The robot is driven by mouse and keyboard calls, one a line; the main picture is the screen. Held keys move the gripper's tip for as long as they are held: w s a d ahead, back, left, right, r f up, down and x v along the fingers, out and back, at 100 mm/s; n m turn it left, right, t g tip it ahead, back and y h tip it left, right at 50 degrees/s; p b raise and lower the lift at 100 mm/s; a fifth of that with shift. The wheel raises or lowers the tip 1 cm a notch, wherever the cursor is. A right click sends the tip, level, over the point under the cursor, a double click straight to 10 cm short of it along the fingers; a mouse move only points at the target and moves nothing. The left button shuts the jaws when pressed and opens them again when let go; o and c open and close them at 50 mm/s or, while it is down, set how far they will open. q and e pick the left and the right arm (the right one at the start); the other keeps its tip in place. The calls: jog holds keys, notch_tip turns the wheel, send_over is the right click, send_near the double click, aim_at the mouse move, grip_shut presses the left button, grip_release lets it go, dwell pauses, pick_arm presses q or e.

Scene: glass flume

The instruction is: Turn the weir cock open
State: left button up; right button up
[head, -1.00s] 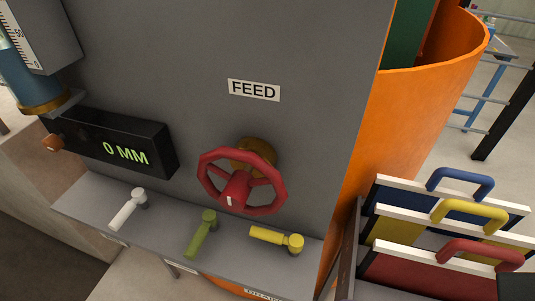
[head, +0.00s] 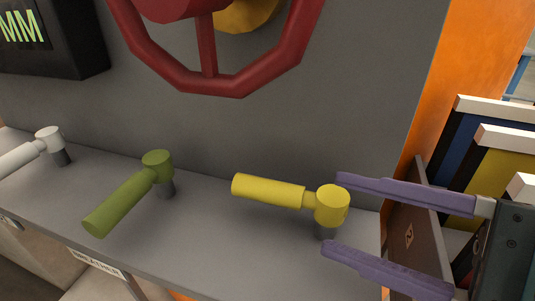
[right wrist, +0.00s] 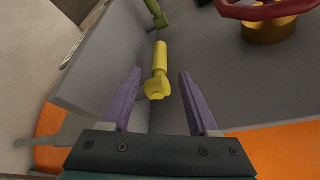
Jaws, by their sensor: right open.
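Three lever cocks stand in a row on the grey ledge: a white one (head: 35,150), a green one (head: 128,200) and a yellow one (head: 270,191). No readable label shows me which is the weir cock. The yellow lever points left along the ledge from its round hub; the green lever points toward the front edge. My right gripper (head: 334,214) is open, its purple fingers coming from the right on either side of the yellow hub. In the right wrist view the yellow cock (right wrist: 160,62) lies between the open fingers, without visible grip. My left gripper is not in view.
A red handwheel (head: 213,85) sits on the grey panel above the cocks. A black display (head: 50,45) is at upper left. Boards with white top edges (head: 495,104) stand at the right, beside the arm. A small label (head: 95,262) is on the ledge front.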

aim_at(281, 197)
jog(key=x, duration=0.9)
jog(key=shift+a, duration=0.2)
jog(key=shift+c, duration=0.3)
grip_shut()
dwell(0.7)
